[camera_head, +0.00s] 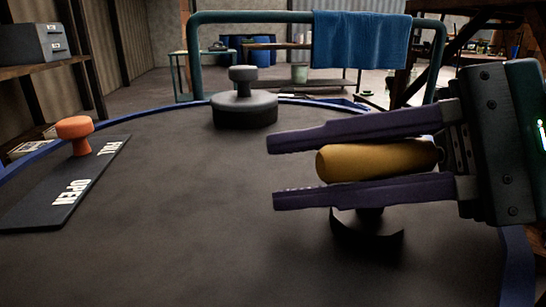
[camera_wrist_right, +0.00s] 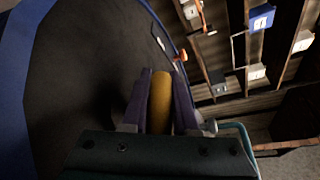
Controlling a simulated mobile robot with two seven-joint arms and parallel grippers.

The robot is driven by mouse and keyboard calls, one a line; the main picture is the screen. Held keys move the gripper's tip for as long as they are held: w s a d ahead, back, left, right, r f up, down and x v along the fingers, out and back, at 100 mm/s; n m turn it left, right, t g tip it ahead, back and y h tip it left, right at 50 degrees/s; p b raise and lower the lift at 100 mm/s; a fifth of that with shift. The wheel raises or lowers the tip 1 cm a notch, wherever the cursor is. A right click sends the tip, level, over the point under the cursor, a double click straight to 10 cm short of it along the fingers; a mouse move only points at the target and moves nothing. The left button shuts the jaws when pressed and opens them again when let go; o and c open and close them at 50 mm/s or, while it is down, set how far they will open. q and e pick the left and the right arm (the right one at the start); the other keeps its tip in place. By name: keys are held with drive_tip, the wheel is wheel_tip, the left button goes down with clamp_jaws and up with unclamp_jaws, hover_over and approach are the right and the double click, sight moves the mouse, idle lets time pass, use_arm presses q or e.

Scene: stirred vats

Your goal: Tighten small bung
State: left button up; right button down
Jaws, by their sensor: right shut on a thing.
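My right gripper (camera_head: 273,170) comes in from the right, low over the dark round vat lid (camera_head: 190,240). Its two purple fingers lie on either side of a yellow rounded bar (camera_head: 375,160) and are shut on it. The bar also shows between the fingers in the right wrist view (camera_wrist_right: 160,100). Below the lower finger, a short dark stem and round base (camera_head: 368,240) stand on the lid, seemingly the small bung. The join between bar and stem is hidden by that finger. A larger grey bung with a knob (camera_head: 245,108) sits at the lid's far side. My left gripper is out of view.
An orange knob (camera_head: 75,130) stands by a dark plate (camera_head: 40,212) marked OPEN at the lid's left. A teal rail (camera_head: 250,17) with a blue towel (camera_head: 360,40) rises behind the vat. The lid's middle and front are clear.

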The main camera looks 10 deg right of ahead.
sight(367, 148)
drive_tip(key=shift+w+r+m+t+h+p, duration=0.1)
drive_tip(key=shift+m+t+h+p, duration=0.2)
drive_tip(key=shift+m+t+p, duration=0.25)
drive_tip(key=shift+w+r+m+t+h+p, duration=0.1)
drive_tip(key=shift+m+t+h+p, duration=0.2)
drive_tip(key=shift+m+t+p, duration=0.25)
drive_tip(key=m+t+h+p, duration=0.2)
drive_tip(key=m+h+p, duration=0.1)
drive_tip(key=p, duration=0.2)
drive_tip(key=w+d+m+t+h+p, duration=0.1)
drive_tip(key=m+t+h+p, duration=0.2)
drive_tip(key=h+p, duration=0.1)
drive_tip(key=d+m+t+h+p, duration=0.1)
drive_tip(key=m+t+h+p, duration=0.2)
drive_tip(key=p, duration=0.2)
drive_tip(key=shift+w+r+m+p, duration=0.1)
drive_tip(key=shift+w+m+p, duration=0.3)
drive_tip(key=m+h+p, duration=0.1)
drive_tip(key=h, duration=0.1)
drive_tip(key=d+m+h+p, duration=0.1)
drive_tip(key=m+h, duration=0.1)
drive_tip(key=shift+w+t+h, duration=0.1)
drive_tip(key=shift+t+h, duration=0.2)
drive_tip(key=shift+d+f+m+h+p, duration=0.15)
drive_tip(key=shift+d+m+h+p, duration=0.2)
drive_tip(key=shift+m+h, duration=0.5)
drive_tip(key=shift+d+f+m+h+p, duration=0.2)
drive_tip(key=shift+m+h+p, duration=0.2)
drive_tip(key=shift+m+h, duration=0.45)
drive_tip(key=shift+h, duration=0.3)
